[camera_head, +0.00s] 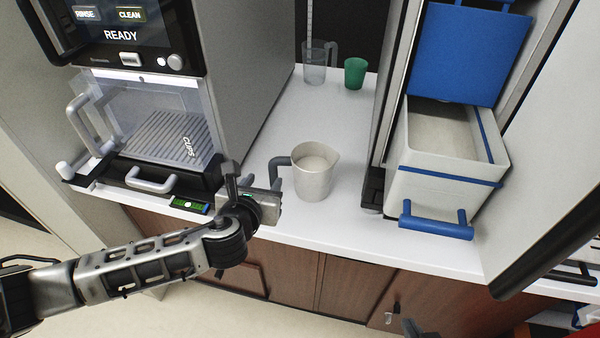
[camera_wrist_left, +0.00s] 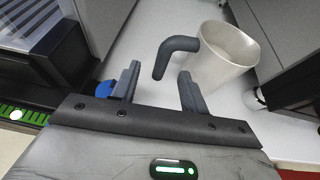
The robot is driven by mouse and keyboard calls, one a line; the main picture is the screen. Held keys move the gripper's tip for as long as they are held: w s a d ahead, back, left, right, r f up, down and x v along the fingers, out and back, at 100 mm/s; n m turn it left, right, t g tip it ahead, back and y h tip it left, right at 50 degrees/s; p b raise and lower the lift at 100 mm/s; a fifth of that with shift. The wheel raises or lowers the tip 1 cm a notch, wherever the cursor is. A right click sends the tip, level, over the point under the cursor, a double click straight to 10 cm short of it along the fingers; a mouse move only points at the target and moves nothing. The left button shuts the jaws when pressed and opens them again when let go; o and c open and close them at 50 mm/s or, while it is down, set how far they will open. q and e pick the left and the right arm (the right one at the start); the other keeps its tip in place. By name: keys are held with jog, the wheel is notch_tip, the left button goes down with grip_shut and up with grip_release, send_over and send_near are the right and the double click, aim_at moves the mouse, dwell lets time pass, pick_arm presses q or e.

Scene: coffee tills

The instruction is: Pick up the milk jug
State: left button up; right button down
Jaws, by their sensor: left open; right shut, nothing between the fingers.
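The milk jug (camera_head: 314,172) is a cream cup with a spout and a dark grey handle (camera_head: 279,166) on its left side. It stands upright on the white counter (camera_head: 338,118) and looks pale inside. My left gripper (camera_head: 254,180) is open and empty, just left of the jug near the handle. In the left wrist view, the jug (camera_wrist_left: 222,62) is ahead and to the right. Its handle (camera_wrist_left: 176,48) hangs just beyond the gap between the fingers (camera_wrist_left: 158,82), not clasped. A small dark part of my right gripper (camera_head: 412,328) shows at the bottom edge.
A coffee machine (camera_head: 135,65) with a drip tray stands at left. At right is a white bin (camera_head: 450,150) with a blue handle. A clear jug (camera_head: 316,62) and a green cup (camera_head: 355,73) stand at the back. The counter between is clear.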

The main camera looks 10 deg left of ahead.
aim_at(272, 173)
pick_arm(q)
jog(key=shift+d+x, duration=0.1)
jog(key=shift+x, duration=1.6)
jog(key=shift+d+x, duration=0.15)
jog(key=shift+x, duration=1.55)
grip_shut()
jog(key=shift+r, duration=0.15)
